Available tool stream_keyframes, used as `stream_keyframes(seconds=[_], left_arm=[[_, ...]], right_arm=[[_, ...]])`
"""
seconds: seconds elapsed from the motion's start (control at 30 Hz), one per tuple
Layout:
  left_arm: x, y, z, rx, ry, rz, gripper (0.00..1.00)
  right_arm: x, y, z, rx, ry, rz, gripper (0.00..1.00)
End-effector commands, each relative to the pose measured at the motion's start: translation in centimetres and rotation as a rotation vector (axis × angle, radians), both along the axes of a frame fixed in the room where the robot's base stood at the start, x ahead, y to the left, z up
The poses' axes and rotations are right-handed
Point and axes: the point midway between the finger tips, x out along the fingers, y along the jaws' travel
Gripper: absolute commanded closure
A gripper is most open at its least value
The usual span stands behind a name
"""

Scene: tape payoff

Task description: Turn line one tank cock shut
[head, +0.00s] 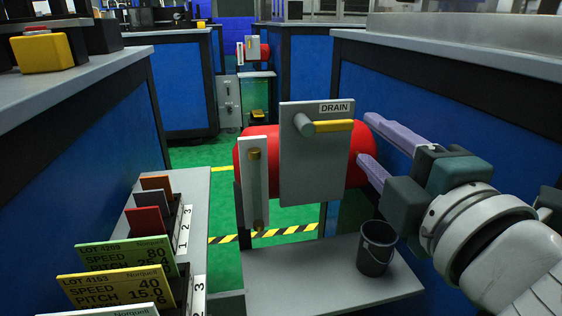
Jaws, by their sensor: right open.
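A red tank (361,165) stands in the middle of the head view behind a grey plate (310,170) labelled DRAIN. On the plate a grey round boss (303,124) carries a yellow lever (333,126), which lies level and points right. My right gripper (368,139) comes in from the right with its two lilac fingers apart and nothing seen between them. Its fingertips are just right of the lever's free end. They overlap the tank's right side in the picture; I cannot tell whether they touch it. My left gripper is not in view.
A black bucket (376,247) stands on the grey shelf (310,275) below the tank. A narrow plate with brass fittings (254,155) is left of the lever. A card rack (187,215) is at lower left. Blue-sided benches (450,140) flank the aisle; another red tank (264,53) is far back.

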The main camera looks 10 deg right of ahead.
Motion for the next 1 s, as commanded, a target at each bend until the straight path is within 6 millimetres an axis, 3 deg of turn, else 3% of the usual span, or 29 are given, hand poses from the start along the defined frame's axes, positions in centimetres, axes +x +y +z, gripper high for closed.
stream_keyframes(seconds=[0.03,0.27,0.7,1.0], left_arm=[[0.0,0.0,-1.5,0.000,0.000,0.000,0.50],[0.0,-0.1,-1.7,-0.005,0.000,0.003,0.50],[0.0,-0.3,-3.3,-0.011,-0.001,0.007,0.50],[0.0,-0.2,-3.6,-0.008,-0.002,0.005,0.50]], right_arm=[[0.1,0.2,-1.3,-0.016,-0.009,0.009,0.50],[1.3,0.6,-1.2,-0.036,-0.021,0.023,0.50],[8.5,0.8,-1.4,-0.034,-0.019,0.021,0.50],[10.1,0.8,-1.2,-0.032,-0.018,0.021,0.50]])
